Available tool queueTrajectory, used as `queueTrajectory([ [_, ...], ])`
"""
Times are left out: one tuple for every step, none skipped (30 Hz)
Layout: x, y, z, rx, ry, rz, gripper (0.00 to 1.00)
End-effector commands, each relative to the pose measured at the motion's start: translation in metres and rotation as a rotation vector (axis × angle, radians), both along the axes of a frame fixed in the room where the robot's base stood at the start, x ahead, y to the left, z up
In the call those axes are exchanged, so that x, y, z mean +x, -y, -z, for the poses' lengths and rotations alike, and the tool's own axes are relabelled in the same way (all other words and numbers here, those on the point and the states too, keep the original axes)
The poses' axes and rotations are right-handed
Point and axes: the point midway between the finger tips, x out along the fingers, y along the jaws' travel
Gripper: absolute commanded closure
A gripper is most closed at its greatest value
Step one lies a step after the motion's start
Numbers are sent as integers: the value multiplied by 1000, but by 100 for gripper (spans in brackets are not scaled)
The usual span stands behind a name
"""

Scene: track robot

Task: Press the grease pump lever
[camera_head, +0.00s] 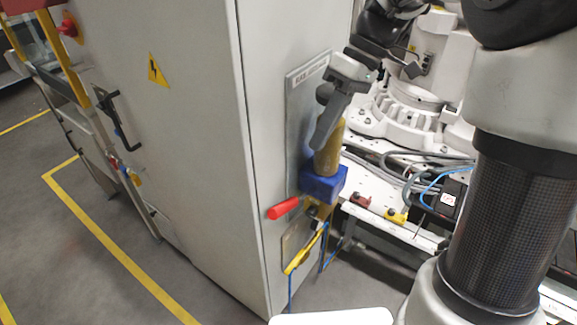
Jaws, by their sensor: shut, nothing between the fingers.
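The grease pump is mounted on a plate at the cabinet's narrow side. It has a blue block (322,184) with a tan cylinder (331,158) standing on it. A lever with a red grip (283,208) sticks out to the left below the block, in front of the cabinet's edge. My gripper (318,143) is grey, shut and empty, and points down and slightly left. It is above the red grip and overlaps the tan cylinder's upper part in the view. I cannot tell whether it touches the cylinder.
The large grey cabinet (170,130) fills the left and middle. Cables and a white robot base (395,105) are behind on the right. Open floor (75,215) with yellow lines lies at the left.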

Motion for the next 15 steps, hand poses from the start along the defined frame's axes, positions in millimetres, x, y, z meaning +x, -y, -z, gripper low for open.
queueTrajectory([
  [0, 0, 0, 1, 0, -1, 100],
  [0, 0, 0, 1, 0, -1, 100],
  [0, 0, -1, 0, 0, -1, 100],
  [0, 0, -1, 0, 0, -1, 100],
  [0, 0, 0, 0, 0, 0, 100],
  [0, 0, 0, -1, 1, 0, 100],
  [0, 0, 0, -1, 1, 0, 100],
  [0, 0, 0, -1, 1, 0, 100],
  [0, -1, 1, -1, 0, 1, 100],
  [-1, -1, 2, -1, 0, 1, 100],
  [-1, -2, 4, -1, 0, 1, 100],
  [-2, -4, 8, -1, -1, 0, 100],
  [-3, -5, 11, 0, -2, 0, 100],
  [-4, -7, 15, 0, -2, 0, 100],
  [-6, -9, 21, 0, -2, 0, 100],
])
